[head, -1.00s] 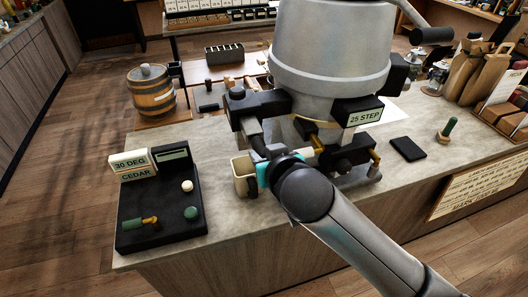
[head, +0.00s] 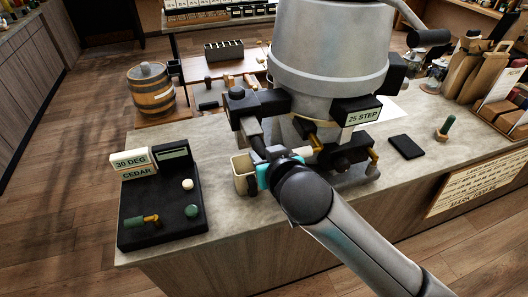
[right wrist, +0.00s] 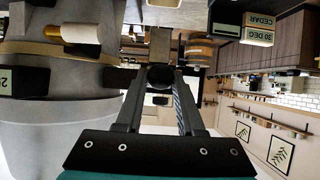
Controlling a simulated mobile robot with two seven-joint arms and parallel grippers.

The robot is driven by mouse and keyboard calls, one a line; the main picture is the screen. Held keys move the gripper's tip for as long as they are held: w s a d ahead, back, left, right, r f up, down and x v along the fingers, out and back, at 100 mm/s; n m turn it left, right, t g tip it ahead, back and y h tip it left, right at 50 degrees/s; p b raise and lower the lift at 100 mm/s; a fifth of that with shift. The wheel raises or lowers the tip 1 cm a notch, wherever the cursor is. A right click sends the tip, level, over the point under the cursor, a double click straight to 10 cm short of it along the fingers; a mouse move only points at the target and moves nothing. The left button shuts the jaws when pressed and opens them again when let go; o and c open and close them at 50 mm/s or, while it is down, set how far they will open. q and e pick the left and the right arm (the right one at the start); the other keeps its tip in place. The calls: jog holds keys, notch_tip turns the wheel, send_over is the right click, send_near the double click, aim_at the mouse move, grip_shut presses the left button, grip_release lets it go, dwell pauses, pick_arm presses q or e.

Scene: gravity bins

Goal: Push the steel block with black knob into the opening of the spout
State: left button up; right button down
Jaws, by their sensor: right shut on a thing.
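My right gripper (head: 268,154) is beside the left spout (head: 252,130) of the big grey hopper (head: 330,50), with my forearm hiding much of this spot in the head view. In the right wrist view, the two fingers of my right gripper (right wrist: 160,75) are shut on the steel block with black knob. The block's grey-brown face (right wrist: 160,45) shows past the fingertips and the dark knob (right wrist: 160,98) lies between the fingers. The block looks close to the spout, but I cannot tell whether it touches it. The spout's opening is hidden. My left gripper is not in view.
A beige cup (head: 241,176) stands just left of my gripper. A black tray (head: 160,205) with labels and small knobs sits at the counter's left end. A second fitting labelled 25 STEP (head: 362,116) is on the right. A dark pad (head: 407,147) lies on the counter.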

dwell(0.7)
jog(key=shift+p, duration=0.4)
jog(key=shift+p, duration=0.35)
jog(key=shift+w+a, duration=0.15)
jog(key=shift+w, duration=0.2)
dwell(0.5)
jog(key=shift+s, duration=0.1)
jog(key=shift+s+p, duration=0.25)
jog(key=shift+p, duration=0.15)
dwell(1.4)
jog(key=shift+w, duration=0.35)
jog(key=shift+s, duration=0.25)
